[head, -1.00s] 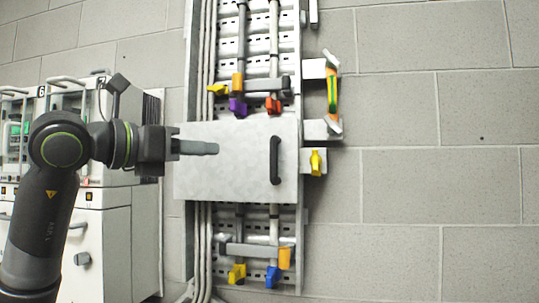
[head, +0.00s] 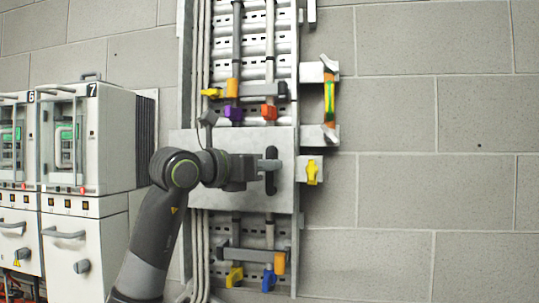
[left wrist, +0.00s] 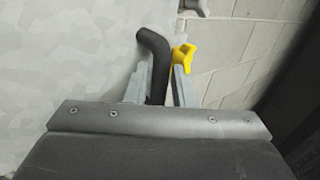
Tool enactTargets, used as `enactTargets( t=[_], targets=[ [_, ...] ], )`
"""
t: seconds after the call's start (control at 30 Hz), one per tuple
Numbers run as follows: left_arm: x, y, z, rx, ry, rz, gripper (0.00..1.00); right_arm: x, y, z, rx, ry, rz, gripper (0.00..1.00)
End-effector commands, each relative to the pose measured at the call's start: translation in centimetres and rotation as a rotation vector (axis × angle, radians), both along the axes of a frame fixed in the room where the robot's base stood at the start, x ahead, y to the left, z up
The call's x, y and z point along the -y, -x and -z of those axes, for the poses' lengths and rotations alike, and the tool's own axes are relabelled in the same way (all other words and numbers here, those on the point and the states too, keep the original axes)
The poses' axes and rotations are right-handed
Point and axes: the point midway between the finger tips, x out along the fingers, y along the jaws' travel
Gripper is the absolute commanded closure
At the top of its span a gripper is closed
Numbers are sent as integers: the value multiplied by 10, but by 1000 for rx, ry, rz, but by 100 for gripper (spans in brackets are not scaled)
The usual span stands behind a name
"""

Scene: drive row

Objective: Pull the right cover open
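The cover (head: 232,199) is a flat pale grey metal plate on the slotted wall panel, lying flush across it. Its black bar handle (head: 271,189) runs upright near the plate's right edge. My left gripper (head: 272,165) is at the handle, hiding its middle. In the left wrist view the black handle (left wrist: 154,62) stands between the two grey fingers of my left gripper (left wrist: 161,82). The left finger is close against it, and a narrow gap shows at the right finger, so the gripper looks open around the handle. My right gripper is out of view.
A yellow knob (head: 312,172) sits on a bracket just right of the cover. An orange and green handle (head: 329,102) is above it. Pipes with coloured valves run above and below the cover. White cabinets (head: 88,150) stand at left. The wall at right is bare.

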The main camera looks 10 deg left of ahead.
Motion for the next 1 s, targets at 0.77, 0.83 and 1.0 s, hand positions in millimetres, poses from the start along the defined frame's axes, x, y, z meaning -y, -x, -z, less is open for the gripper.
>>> enactTargets(
  t=[0.77,0.83,1.0],
  targets=[
    [7,-11,1,0,-1,-1,100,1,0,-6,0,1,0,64],
    [7,-11,1,0,-1,-1,100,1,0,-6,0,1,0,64],
    [6,-9,1,1,-1,6,100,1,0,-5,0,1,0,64]
  ],
)
